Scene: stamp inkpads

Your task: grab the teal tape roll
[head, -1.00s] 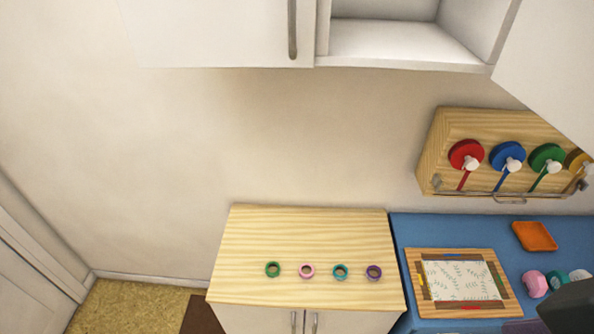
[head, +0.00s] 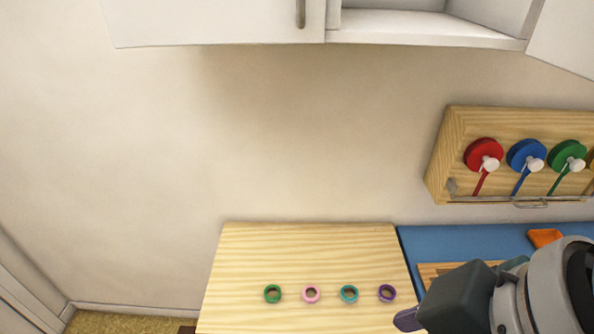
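A green roll (head: 272,293) is at the left end of the row. My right gripper (head: 408,319) comes in from the lower right, in front of and to the right of the rolls, apart from them. A dark purplish tip shows at its end; whether its fingers are open is unclear. My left gripper is out of view.
A blue counter (head: 470,238) adjoins on the right, with an orange tray (head: 545,237) and a wooden board (head: 436,270) partly hidden by my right arm. A wooden wall rack (head: 452,150) holds coloured discs. Free cabinet top lies behind the rolls.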

